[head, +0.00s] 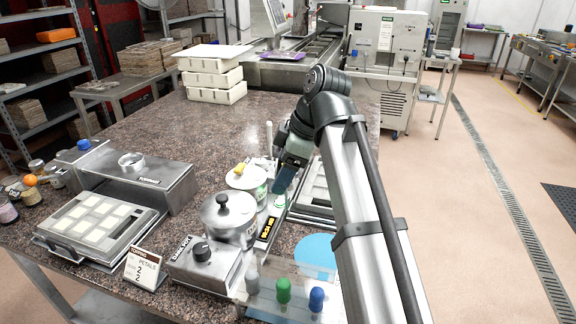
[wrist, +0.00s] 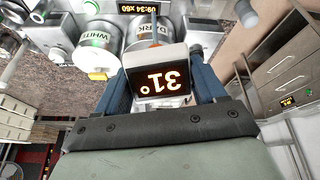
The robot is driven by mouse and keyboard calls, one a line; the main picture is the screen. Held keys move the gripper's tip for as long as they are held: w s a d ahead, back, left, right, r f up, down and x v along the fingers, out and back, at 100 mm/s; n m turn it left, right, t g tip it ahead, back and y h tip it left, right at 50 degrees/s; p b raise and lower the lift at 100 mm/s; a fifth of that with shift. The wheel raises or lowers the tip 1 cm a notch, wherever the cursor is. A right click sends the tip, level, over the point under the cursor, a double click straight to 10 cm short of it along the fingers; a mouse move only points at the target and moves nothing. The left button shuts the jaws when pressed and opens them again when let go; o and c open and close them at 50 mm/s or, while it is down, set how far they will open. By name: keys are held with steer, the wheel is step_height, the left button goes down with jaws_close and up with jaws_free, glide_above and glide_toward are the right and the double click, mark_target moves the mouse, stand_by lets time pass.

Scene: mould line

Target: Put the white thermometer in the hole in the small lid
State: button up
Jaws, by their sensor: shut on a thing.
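My gripper (head: 283,188) is above the counter, just right of the two pots, with its blue fingers pointing down. In the wrist view my gripper (wrist: 165,85) is shut on the white thermometer (wrist: 152,57), whose dark display reads 31° upside down. In the head view the thermometer is mostly hidden and its tip cannot be made out. A small pale lid (head: 238,182) with a yellow knob sits on the rear pot. A larger steel lid (head: 222,216) with a black knob sits on the front pot. I cannot make out a hole in either lid.
A clear rack (head: 262,304) with grey, green and blue handles stands at the counter's front, near a blue disc (head: 316,249). A dial box (head: 205,265) and a mould tray (head: 65,240) are to the left. White trays (head: 213,78) are stacked behind; the counter before them is clear.

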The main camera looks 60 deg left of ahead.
steer(key=w+a+m, duration=0.1)
steer(key=a+m, duration=0.2)
steer(key=a, duration=1.6)
steer(key=shift+r+y, duration=0.4)
steer(key=shift+r, duration=0.05)
steer(key=shift+w, duration=0.1)
steer(key=shift+f, duration=1.6)
steer(key=shift+f, duration=0.2)
steer(key=shift+f, duration=3.6)
